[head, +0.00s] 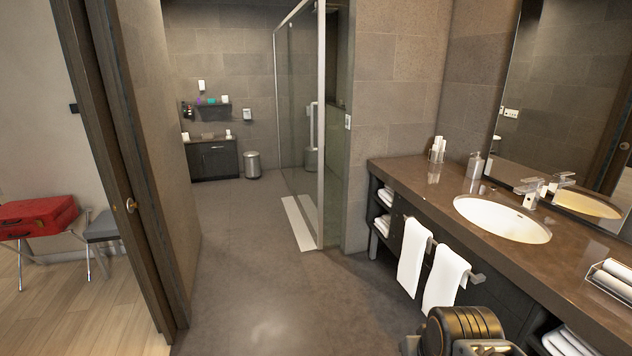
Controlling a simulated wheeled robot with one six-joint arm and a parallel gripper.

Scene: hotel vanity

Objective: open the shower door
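The shower door (297,95) is a clear glass panel in a pale metal frame, in the middle of the head view beyond the vanity. A pale upright bar that looks like its handle (311,124) shows near the right side of the glass. I cannot tell whether the door is fully shut or slightly ajar. My gripper is not in view. Only a black and orange part of my arm shows at the bottom right, in front of the vanity and well short of the shower.
A stone vanity counter (410,178) with a sink (502,218) and hanging white towels (446,276) runs along the right. A wooden door frame (122,165) stands at left. A white strip (299,223) lies by the shower. The dark floor (235,240) between is clear.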

